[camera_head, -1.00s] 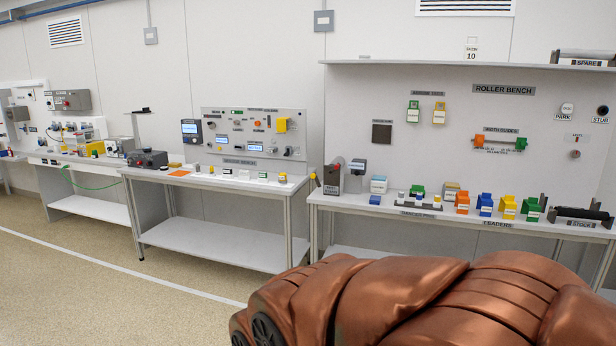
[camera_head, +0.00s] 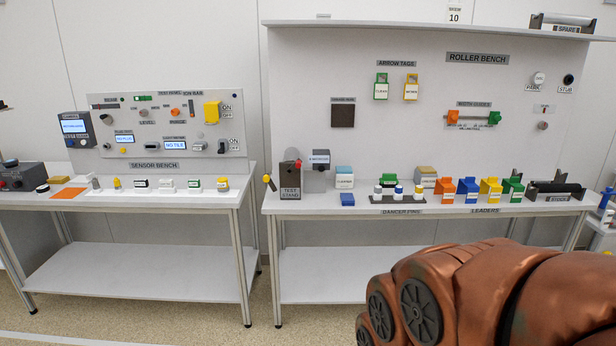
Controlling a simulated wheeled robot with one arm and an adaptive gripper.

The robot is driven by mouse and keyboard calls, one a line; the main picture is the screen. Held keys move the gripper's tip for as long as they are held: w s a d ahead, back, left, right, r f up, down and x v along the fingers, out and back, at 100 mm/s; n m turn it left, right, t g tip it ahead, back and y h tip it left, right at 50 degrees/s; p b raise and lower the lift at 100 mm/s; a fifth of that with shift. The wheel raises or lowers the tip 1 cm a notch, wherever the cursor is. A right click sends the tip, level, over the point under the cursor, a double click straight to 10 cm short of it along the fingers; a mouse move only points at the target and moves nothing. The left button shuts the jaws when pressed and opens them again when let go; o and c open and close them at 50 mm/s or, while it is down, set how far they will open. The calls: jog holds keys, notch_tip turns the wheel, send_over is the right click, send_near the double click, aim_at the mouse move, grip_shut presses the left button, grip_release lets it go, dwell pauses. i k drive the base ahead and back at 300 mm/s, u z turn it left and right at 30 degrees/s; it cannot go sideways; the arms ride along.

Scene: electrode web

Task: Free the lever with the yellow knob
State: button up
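A small lever with a yellow knob (camera_head: 267,179) shows at the left end of the roller bench, just left of the dark test stand (camera_head: 290,182). Its short dark shaft slants down to the right from the knob. The lever is too small to tell what holds it. A red part (camera_head: 297,164) sits at the top of the test stand. My gripper is not in view; only copper-coloured links of my arm show at the lower right, well apart from the lever.
The roller bench (camera_head: 330,206) carries leaders, dancer pins and a stock roll (camera_head: 555,191). The sensor bench (camera_head: 130,202) stands to its left, with a narrow gap between. Open floor (camera_head: 180,325) lies in front.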

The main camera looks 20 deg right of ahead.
aim_at(267, 178)
jog(key=u, duration=0.1)
jog(key=i, duration=0.2)
jog(key=u, duration=1.05)
jog(key=i, duration=0.75)
jog(key=u, duration=0.75)
jog(key=i, duration=0.95)
jog(key=z, duration=1)
jog(key=i, duration=0.75)
jog(key=z, duration=0.8)
